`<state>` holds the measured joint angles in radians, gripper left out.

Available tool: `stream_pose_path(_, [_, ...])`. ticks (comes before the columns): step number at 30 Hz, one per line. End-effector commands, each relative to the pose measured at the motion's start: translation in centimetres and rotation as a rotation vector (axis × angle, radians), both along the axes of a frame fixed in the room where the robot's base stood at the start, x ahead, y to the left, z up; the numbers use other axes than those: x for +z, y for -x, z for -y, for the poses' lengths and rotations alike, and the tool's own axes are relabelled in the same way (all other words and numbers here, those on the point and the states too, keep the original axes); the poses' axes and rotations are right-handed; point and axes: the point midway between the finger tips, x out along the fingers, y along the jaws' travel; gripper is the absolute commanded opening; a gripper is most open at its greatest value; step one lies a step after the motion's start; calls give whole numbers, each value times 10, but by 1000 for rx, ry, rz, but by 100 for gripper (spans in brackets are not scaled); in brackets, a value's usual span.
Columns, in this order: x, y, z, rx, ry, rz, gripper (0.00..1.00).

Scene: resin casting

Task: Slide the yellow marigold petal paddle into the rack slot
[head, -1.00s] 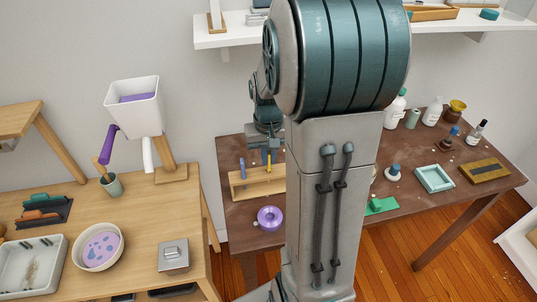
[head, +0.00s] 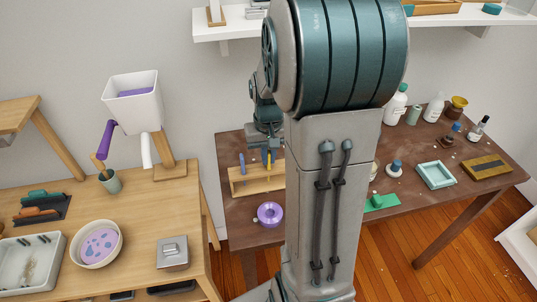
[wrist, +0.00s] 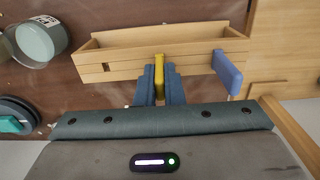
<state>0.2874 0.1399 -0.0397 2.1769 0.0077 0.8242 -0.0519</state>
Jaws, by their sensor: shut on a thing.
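The wooden rack (head: 240,188) stands on the brown table and also spans the top of the wrist view (wrist: 115,66). The yellow paddle (wrist: 159,68) is upright between my gripper's fingers (wrist: 160,84), its visible end at the rack's near wall. It shows as a small yellow strip in the head view (head: 265,156). My gripper is shut on it, just above the rack. How deep the paddle sits, and the slot itself, are hidden. A blue paddle (wrist: 227,73) sits in the rack to the right in the wrist view, and left of the yellow one in the head view (head: 242,162).
A purple ring-shaped piece (head: 270,214) lies in front of the rack. A clear jar (wrist: 40,41) and a dark round piece with a teal top (wrist: 14,122) are left in the wrist view. A green piece (head: 381,202), a pale tray (head: 436,175) and bottles stand farther right.

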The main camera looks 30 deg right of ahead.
Motion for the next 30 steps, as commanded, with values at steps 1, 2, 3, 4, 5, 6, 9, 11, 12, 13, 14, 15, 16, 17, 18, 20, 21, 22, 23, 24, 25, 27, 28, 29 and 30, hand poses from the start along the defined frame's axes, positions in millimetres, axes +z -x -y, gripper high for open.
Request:
stream_pose_path(1, [0, 0, 0, 0, 0, 0, 0])
stream_pose_path(2, [0, 0, 0, 0, 0, 0, 0])
stream_pose_path(3, [0, 0, 0, 0, 0, 0, 0])
stream_pose_path(4, [0, 0, 0, 0, 0, 0, 0])
stream_pose_path(5, [0, 0, 0, 0, 0, 0, 16])
stream_pose_path(6, [0, 0, 0, 0, 0, 0, 28])
stream_pose_path(9, [0, 0, 0, 0, 0, 0, 34])
stream_pose_path(11, [0, 0, 0, 0, 0, 0, 34])
stream_pose_path(12, [0, 0, 0, 0, 0, 0, 34])
stream_pose_path(13, [0, 0, 0, 0, 0, 0, 34])
stream_pose_path(14, [0, 0, 0, 0, 0, 0, 34])
stream_pose_path(15, [1, 0, 0, 0, 0, 0, 34])
stream_pose_path(16, [2, 0, 0, 0, 0, 1, 34])
stream_pose_path(17, [3, 0, 0, 0, 0, 1, 34])
stream_pose_path(18, [6, -1, 0, 0, 1, 3, 34])
stream_pose_path(20, [13, -1, 0, 0, 1, 3, 34])
stream_pose_path(21, [19, -1, 0, 0, 1, 5, 34])
stream_pose_path(22, [25, -1, 0, 0, 2, 6, 34])
stream_pose_path(23, [31, -1, 0, 0, 2, 7, 34])
stream_pose_path(24, [40, -1, 0, 1, 2, 6, 34])
stream_pose_path(25, [47, -1, 0, 1, 3, 6, 34])
stream_pose_path(27, [64, -1, 0, 1, 3, 6, 34])
stream_pose_path(28, [71, -1, 0, 1, 3, 6, 34])
stream_pose_path(29, [78, -1, 0, 1, 3, 5, 34])
stream_pose_path(30, [87, -1, 0, 1, 3, 6, 34])
